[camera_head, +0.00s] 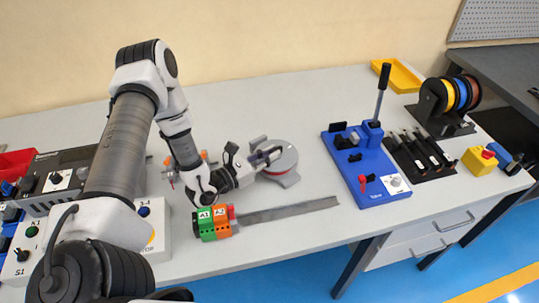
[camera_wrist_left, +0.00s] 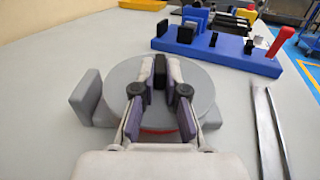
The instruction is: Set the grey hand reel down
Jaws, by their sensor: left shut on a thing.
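The grey hand reel (camera_head: 284,163) is a round grey disc with a red band and grey side blocks, near the middle of the table. It also fills the middle of the left wrist view (camera_wrist_left: 202,88). My left gripper (camera_head: 274,154) reaches it from the left. In the left wrist view its fingers (camera_wrist_left: 160,90) are closed around a dark upright grip (camera_wrist_left: 160,68) at the reel's middle. The reel looks level, at or very close to the tabletop; I cannot tell whether it touches. My right gripper is not in view.
A flat metal bar (camera_head: 290,210) lies in front of the reel, beside green and orange blocks (camera_head: 214,224). A blue bender (camera_head: 366,165) with an upright lever stands to the right. Control boxes (camera_head: 60,180) are at left. Bare tabletop (camera_head: 240,110) lies behind the reel.

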